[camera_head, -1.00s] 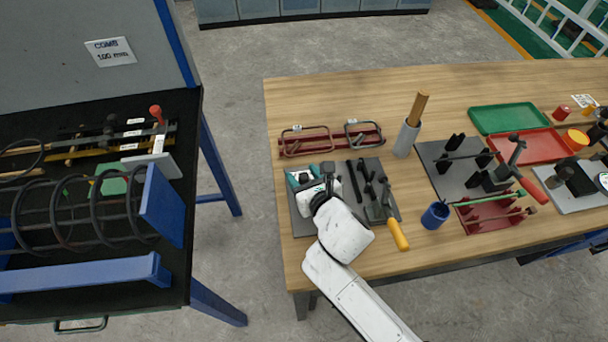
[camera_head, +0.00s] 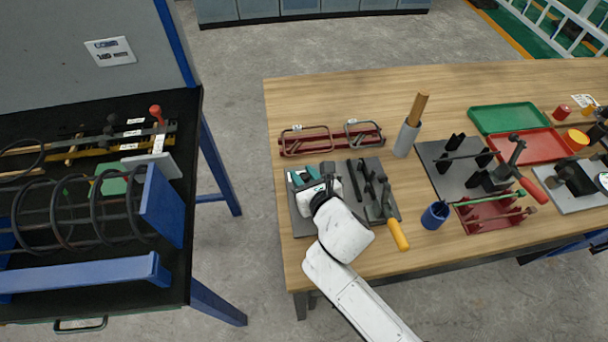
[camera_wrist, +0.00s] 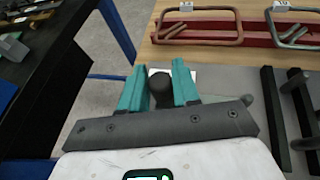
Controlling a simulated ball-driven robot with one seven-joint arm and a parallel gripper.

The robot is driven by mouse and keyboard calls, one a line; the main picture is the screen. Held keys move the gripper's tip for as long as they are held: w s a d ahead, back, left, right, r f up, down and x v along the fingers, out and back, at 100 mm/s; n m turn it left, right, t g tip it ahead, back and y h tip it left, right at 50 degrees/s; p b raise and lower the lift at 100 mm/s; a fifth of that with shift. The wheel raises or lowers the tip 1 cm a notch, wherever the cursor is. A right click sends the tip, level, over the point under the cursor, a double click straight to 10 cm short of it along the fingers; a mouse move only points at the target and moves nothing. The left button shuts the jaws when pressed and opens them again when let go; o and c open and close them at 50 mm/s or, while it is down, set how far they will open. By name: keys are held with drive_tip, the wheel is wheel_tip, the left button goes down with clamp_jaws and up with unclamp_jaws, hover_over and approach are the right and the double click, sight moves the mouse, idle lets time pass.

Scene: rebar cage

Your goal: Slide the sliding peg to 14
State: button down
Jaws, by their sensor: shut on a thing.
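My gripper (camera_wrist: 159,86) has teal fingers on both sides of a dark round-topped peg (camera_wrist: 160,90), which looks to be the sliding peg. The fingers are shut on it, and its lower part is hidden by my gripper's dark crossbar. In the head view my gripper (camera_head: 312,180) is over the left part of a grey plate (camera_head: 301,224) on the wooden bench. My white hand hides much of that part of the plate. No 14 mark can be read in either view.
A red rack with two bent bar loops (camera_head: 333,140) stands behind the plate. Dark upright bars (camera_head: 358,183) and a yellow-handled lever (camera_head: 398,235) are to the right. A grey cup with a wooden handle (camera_head: 408,138) stands beyond. A black-topped bench (camera_head: 100,290) is at left, across a gap.

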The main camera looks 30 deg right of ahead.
drive_tip(key=shift+w+a, duration=0.2)
drive_tip(key=shift+a, duration=0.3)
drive_tip(key=shift+w+a, duration=0.15)
drive_tip(key=shift+a, duration=0.35)
drive_tip(key=c, duration=0.9)
unclamp_jaws()
drive_tip(key=shift+s, duration=0.15)
drive_tip(key=v, duration=1)
drive_tip(key=shift+s+r, duration=0.15)
drive_tip(key=shift+s, duration=0.15)
